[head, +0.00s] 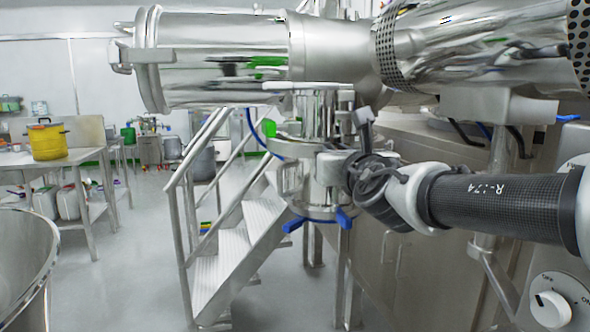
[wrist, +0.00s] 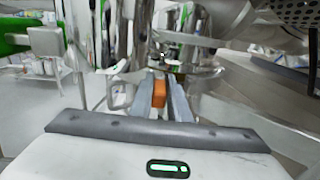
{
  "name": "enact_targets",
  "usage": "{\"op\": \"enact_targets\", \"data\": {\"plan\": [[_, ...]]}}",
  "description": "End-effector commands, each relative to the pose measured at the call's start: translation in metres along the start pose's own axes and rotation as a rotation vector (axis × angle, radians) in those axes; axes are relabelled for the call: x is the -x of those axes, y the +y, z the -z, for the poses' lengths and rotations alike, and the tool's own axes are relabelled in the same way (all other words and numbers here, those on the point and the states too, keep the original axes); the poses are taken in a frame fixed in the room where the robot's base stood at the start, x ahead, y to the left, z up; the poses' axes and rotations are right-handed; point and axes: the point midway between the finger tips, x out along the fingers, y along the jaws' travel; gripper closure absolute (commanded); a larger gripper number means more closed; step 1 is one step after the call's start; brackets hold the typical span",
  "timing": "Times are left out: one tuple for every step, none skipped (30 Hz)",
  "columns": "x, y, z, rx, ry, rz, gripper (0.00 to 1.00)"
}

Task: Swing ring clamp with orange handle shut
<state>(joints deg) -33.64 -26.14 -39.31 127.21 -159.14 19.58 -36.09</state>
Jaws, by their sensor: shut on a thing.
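The orange handle (wrist: 159,93) of the ring clamp stands between the two grey fingers of my gripper (wrist: 159,84) in the wrist view. The fingers are shut on it. Just beyond the fingertips is the steel of the flanged outlet (wrist: 205,72), where the clamp sits. How far the ring stands open cannot be told. In the head view, my arm reaches in from the right to the vertical steel outlet (head: 318,115) under the large horizontal vessel. My wrist covers part of it, and the orange handle is hidden there.
Blue handles (head: 345,218) stick out below the outlet. A steel stair with railings (head: 235,235) stands left of it. The large vessel (head: 215,60) hangs close above my arm. A steel cabinet (head: 395,262) is behind. Open floor (head: 120,270) lies to the left.

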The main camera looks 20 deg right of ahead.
Motion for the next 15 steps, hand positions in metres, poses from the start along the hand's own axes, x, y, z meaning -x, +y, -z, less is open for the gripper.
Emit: {"op": "enact_targets", "data": {"plan": [[0.0006, -0.0028, 0.0011, 0.0, -0.002, 0.0, 1.0], [0.0008, -0.0036, 0.0005, 0.0, -0.002, 0.0, 1.0], [0.0011, -0.0044, -0.0001, 0.001, -0.002, -0.001, 1.0], [0.0012, -0.0048, -0.0005, 0.001, -0.002, -0.002, 1.0], [0.0013, -0.005, -0.0008, 0.001, -0.002, -0.002, 1.0], [0.0013, -0.0052, -0.0011, 0.001, -0.001, -0.002, 1.0], [0.0014, -0.0053, -0.0013, 0.001, -0.001, -0.003, 1.0], [0.0014, -0.0053, -0.0015, 0.001, -0.001, -0.003, 1.0], [0.0014, -0.0052, -0.0017, 0.001, -0.001, -0.003, 1.0], [0.0013, -0.0052, -0.0018, 0.001, -0.001, -0.003, 1.0], [0.0013, -0.0052, -0.0019, 0.001, -0.001, -0.003, 1.0], [0.0013, -0.0051, -0.0019, 0.001, -0.001, -0.003, 1.0], [0.0013, -0.0051, -0.002, 0.001, -0.002, -0.003, 1.0], [0.0013, -0.0051, -0.002, 0.001, -0.002, -0.002, 1.0], [0.0013, -0.0052, -0.0021, 0.001, -0.002, -0.002, 1.0]]}}
